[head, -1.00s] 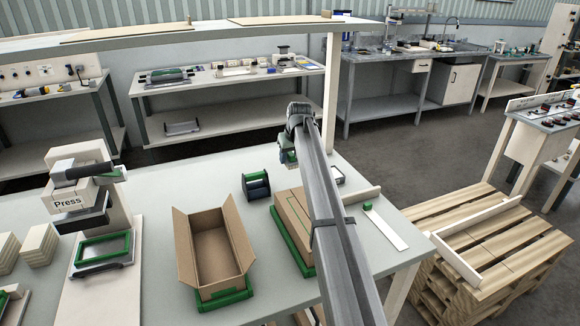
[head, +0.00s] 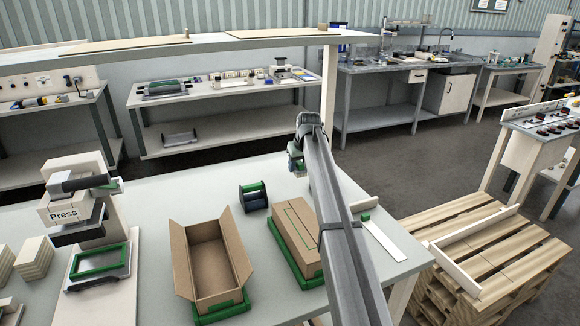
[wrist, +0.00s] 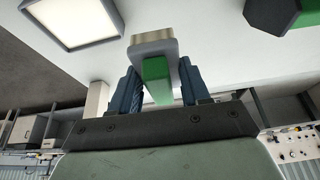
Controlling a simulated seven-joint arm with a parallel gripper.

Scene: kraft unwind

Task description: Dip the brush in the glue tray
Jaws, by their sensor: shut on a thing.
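My gripper (wrist: 160,84) is shut on the brush in the wrist view. The brush has a green handle (wrist: 156,78) between the two blue fingers and a grey head (wrist: 152,48) pointing away from me, with pale bristles at its far end. The glue tray (wrist: 72,22), pale inside with a dark rim, lies on the white bench at the upper left of the wrist view. The brush is to its right and apart from it. In the head view my gripper (head: 296,161) is partly hidden by my arm, and the tray cannot be made out.
A dark spool holder with green trim (head: 253,196) stands left of my gripper. An open carton (head: 208,262) and a closed carton (head: 297,235) sit in front. A white strip (head: 383,238) lies right of my arm. A press (head: 85,215) stands far left.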

